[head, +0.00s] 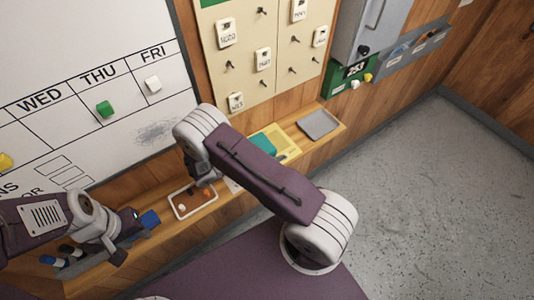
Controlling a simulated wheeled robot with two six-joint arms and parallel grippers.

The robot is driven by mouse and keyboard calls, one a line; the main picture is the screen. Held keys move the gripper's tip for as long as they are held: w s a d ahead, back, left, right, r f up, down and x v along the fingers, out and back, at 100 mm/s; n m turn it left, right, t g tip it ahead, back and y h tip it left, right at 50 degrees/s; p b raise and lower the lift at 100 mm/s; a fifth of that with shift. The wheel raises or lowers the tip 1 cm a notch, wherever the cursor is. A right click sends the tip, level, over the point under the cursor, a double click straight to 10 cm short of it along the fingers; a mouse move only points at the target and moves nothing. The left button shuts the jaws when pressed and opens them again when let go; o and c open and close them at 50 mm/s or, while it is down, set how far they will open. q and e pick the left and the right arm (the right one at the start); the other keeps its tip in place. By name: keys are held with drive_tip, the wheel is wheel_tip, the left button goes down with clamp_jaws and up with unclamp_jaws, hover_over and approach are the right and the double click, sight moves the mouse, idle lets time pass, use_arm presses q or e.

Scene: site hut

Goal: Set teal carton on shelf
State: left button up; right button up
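A teal block, which looks like the teal carton (264,139), sits at a yellow tray or sheet (289,143) on the wooden shelf below the pegboard. My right arm's purple link covers part of it. My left gripper (126,236) is over the left end of the shelf, far from the teal block. Its two dark fingers look apart, with nothing clearly between them. My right gripper (205,176) hangs behind my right arm's elbow, above the shelf near a small tray. It is mostly hidden, and I cannot see its fingertips.
A small white-rimmed tray (192,201) holds little round items. A grey tray (318,124) stands at the shelf's right end. A blue item (150,218) is beside my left gripper, with blue-capped items (72,263) further left. The whiteboard (75,85) rises behind; grey floor lies right.

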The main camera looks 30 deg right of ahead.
wheel_tip(320, 180, up, 2)
drive_tip(key=shift+s+r, duration=0.1)
drive_tip(key=shift+s, duration=0.05)
drive_tip(key=s+d+r, duration=0.2)
drive_tip(key=s+r, duration=0.1)
drive_tip(key=s, duration=0.2)
drive_tip(key=s+d+r+b, duration=0.1)
drive_tip(key=s+d+r, duration=0.1)
drive_tip(key=s, duration=0.3)
drive_tip(key=shift+s+d+r, duration=0.25)
drive_tip(key=shift+d+r, duration=0.1)
drive_tip(key=shift+r, duration=0.4)
